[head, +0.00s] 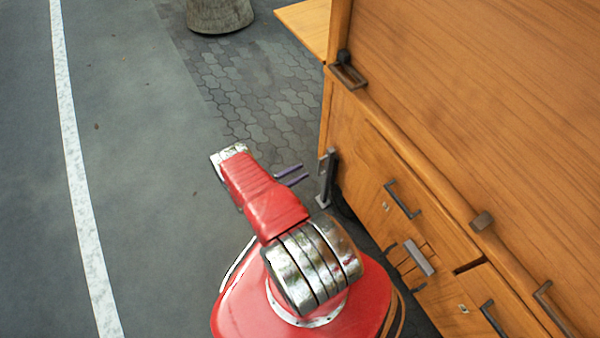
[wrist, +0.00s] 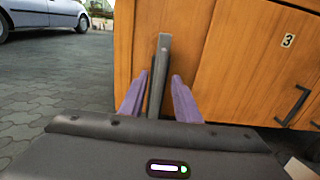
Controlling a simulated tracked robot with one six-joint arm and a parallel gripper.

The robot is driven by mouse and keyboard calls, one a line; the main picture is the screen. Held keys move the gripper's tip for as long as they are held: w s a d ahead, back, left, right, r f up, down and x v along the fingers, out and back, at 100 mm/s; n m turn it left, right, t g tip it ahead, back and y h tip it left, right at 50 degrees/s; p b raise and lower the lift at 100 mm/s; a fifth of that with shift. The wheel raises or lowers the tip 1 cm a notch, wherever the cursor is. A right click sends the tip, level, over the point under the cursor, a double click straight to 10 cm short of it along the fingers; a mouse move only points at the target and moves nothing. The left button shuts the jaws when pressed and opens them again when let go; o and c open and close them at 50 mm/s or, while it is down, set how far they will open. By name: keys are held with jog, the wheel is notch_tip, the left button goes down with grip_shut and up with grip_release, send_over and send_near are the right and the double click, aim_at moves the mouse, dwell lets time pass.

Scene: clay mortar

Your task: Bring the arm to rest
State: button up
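My gripper (head: 304,173) is at the end of my red arm, in front of the left end of a wooden cabinet. In the wrist view, its two purple fingers (wrist: 160,76) stand apart. An upright grey bar (wrist: 164,52) shows in the gap between them, fixed by the cabinet's corner. In the head view, this bar (head: 327,178) is just right of the fingertips, with a small gap between. Nothing appears held. My arm is folded low over my red base.
The wooden cabinet (head: 460,90) fills the right side, with dark handles (head: 402,198) sticking out. A number 3 label (wrist: 288,41) marks one front. A grey round block (head: 220,14) stands far off. A car (wrist: 50,14) is at left. Pavement at left is clear.

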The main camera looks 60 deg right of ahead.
dwell(0.4)
jog(key=s+a+f+m+g+y, duration=0.2)
jog(key=s+a+m+g+y, duration=0.1)
jog(key=s+a+y, duration=0.4)
jog(key=w+a+r+m+t+y, duration=0.25)
jog(key=w+a+r, duration=0.2)
jog(key=r, duration=0.75)
jog(key=w+a+r+m+t+y, duration=0.15)
jog(key=w+a+r+m, duration=0.35)
jog(key=r, duration=0.7)
jog(key=w+a+r+m+t+y, duration=0.1)
jog(key=w+a+r+m+y, duration=0.2)
jog(key=a+r, duration=0.65)
jog(key=s+a+r+t, duration=0.2)
jog(key=a+r+t, duration=0.2)
jog(key=r, duration=0.7)
jog(key=s+a+r+t+y, duration=0.1)
jog(key=a+r+t, duration=0.3)
jog(key=r, duration=0.7)
jog(key=s+a+r+t+y, duration=0.1)
jog(key=s+a+r+t, duration=0.2)
jog(key=a+r, duration=0.4)
jog(key=shift+s+r+n+t, duration=0.15)
jog(key=shift+r+n+t, duration=0.3)
jog(key=shift+r, duration=1.75)
